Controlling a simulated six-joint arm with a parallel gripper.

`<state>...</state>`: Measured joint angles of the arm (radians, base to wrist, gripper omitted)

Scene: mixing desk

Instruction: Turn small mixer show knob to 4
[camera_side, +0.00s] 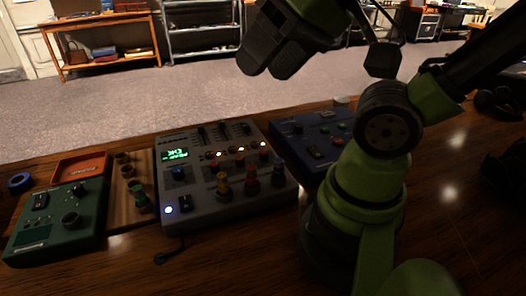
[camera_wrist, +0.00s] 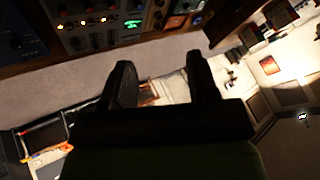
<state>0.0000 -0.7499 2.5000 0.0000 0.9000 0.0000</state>
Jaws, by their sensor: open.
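The small mixer is the grey box (camera_side: 218,201) in the middle of the desk, with a lit green display (camera_side: 175,154), sliders at its back and several coloured knobs. I cannot tell which knob is the show knob, nor read the display clearly. In the wrist view part of the mixer (camera_wrist: 92,37) shows at the top edge, with its green display (camera_wrist: 133,24). My gripper (camera_side: 266,71) is open and empty, raised well above and behind the mixer. Its two fingers show apart in the wrist view (camera_wrist: 160,62).
A green box (camera_side: 52,240), a red tray (camera_side: 80,167), a blue ring (camera_side: 19,181) and a wooden strip with knobs (camera_side: 118,200) lie left of the mixer. A blue box (camera_side: 292,135) stands close on its right. A cable lies at the mixer's front.

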